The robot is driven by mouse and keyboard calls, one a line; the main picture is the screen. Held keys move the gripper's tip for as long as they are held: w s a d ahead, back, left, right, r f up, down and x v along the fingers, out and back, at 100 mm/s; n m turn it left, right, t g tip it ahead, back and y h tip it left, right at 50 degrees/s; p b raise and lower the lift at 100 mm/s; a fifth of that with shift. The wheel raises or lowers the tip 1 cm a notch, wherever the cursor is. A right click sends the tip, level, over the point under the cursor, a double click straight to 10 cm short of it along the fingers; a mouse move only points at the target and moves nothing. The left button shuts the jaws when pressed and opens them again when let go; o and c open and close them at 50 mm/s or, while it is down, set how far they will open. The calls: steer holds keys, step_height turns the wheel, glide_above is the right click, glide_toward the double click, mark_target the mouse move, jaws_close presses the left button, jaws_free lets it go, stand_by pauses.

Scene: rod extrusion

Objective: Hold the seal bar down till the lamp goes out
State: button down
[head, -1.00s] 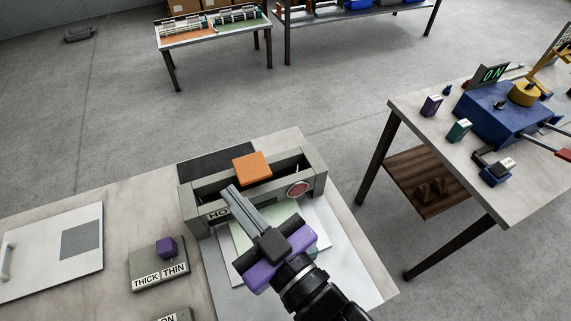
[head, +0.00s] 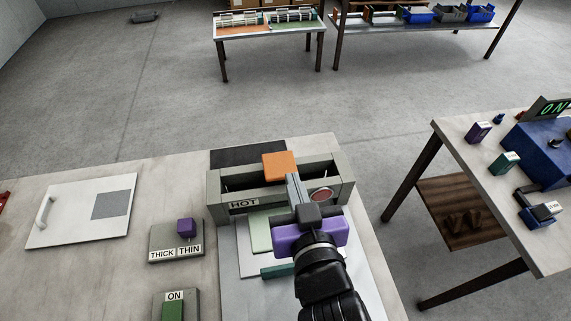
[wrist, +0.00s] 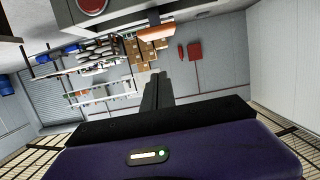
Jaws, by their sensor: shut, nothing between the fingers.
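The sealer (head: 221,190) is a grey frame with a "HOT" label on its front. An orange pad (head: 280,165) sits on its bar; it also shows in the wrist view (wrist: 155,33). The round red lamp (head: 321,195) is on the front right and shows at the top of the wrist view (wrist: 92,6). I cannot tell for sure whether it is lit. My gripper (head: 292,178), purple with grey fingers, is shut and empty. Its tips are in front of the orange pad, left of the lamp; in the wrist view (wrist: 157,76) they look apart from the pad.
A pale green sheet (head: 260,235) lies in front of the sealer. To the left are a THICK/THIN switch box (head: 176,241), an ON switch box (head: 175,305) and a white board with a handle (head: 75,212). Another table (head: 470,150) stands right across a floor gap.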

steer(key=p, duration=0.2)
glide_above(285, 167)
steer(key=s, duration=0.2)
step_height(285, 167, down, 2)
steer(key=shift+w, duration=0.1)
step_height(285, 167, down, 3)
steer(key=shift+w+f, duration=0.15)
steer(key=shift+f, duration=0.55)
steer(key=shift+f, duration=0.1)
